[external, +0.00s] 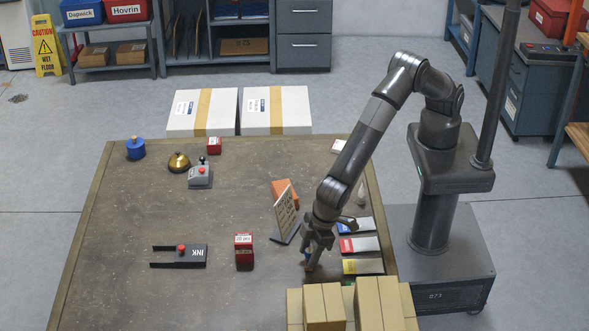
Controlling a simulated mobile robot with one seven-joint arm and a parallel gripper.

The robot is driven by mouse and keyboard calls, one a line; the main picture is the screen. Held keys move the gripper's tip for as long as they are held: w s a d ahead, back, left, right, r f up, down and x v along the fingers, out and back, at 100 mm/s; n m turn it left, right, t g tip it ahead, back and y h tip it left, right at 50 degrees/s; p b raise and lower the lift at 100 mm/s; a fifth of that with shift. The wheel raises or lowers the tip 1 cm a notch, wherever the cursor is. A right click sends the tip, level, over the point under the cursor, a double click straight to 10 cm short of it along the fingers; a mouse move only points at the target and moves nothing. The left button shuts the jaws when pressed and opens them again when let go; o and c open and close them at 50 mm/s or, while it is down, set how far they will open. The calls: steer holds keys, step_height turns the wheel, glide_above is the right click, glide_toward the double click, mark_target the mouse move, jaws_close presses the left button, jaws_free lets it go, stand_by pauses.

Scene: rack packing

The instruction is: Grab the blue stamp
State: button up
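A round blue object with a small knob on top (135,149) stands at the far left corner of the table (150,290); I cannot tell if it is the blue stamp. My gripper (310,265) points down low over the right front part of the table, far from that blue object.
A tilted sign (286,213) and an orange block (285,191) stand just behind my gripper. Flat colour-marked packets (359,244) lie to its right, cardboard boxes (325,305) in front. A red box (244,250) and a black ink holder (180,256) are to the left.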

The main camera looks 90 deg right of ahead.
steer(key=c, duration=0.9)
